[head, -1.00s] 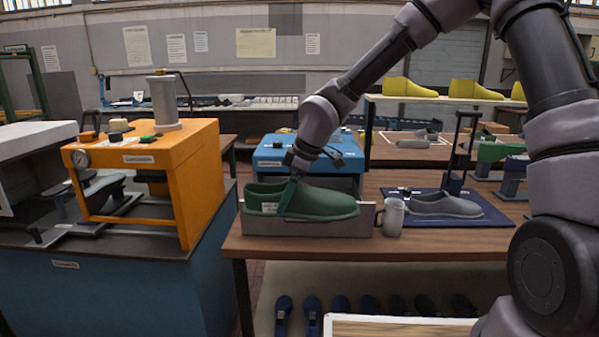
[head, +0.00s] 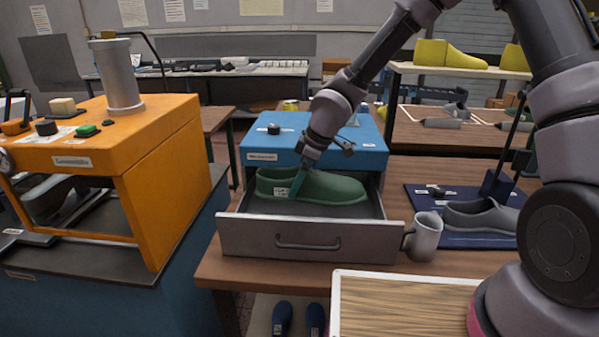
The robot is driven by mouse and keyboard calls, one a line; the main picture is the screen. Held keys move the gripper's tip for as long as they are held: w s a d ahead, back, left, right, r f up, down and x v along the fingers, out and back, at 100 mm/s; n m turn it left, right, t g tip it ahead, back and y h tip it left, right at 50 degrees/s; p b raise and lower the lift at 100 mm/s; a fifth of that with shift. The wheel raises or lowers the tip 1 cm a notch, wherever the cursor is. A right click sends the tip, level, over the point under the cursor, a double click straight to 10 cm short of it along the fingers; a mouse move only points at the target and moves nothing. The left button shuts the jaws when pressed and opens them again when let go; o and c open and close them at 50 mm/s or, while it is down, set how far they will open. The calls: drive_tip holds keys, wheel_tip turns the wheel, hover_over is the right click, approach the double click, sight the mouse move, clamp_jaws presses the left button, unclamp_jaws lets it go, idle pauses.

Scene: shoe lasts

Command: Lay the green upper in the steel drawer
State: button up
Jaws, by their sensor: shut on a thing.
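The green upper (head: 335,188) is a slipper-like shoe with a small white label on its side. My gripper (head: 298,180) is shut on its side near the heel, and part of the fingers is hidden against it. The steel drawer (head: 270,240) is pulled out from under the blue machine (head: 345,143), its handle facing me. The upper is over the drawer's open inside, toe to the right. I cannot tell whether its sole touches the drawer floor.
A grey mug (head: 424,236) stands close to the drawer's right end. A grey shoe (head: 480,217) lies on a blue board to the right. An orange machine (head: 150,130) stands at the left. A wood-topped tray (head: 400,320) is in front.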

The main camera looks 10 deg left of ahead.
sight(317, 173)
drive_tip(key=shift+f, duration=4.6)
drive_tip(key=shift+f, duration=0.15)
drive_tip(key=o, duration=1.1)
drive_tip(key=v, duration=1)
drive_tip(key=shift+d+r, duration=0.15)
drive_tip(key=shift+r, duration=0.2)
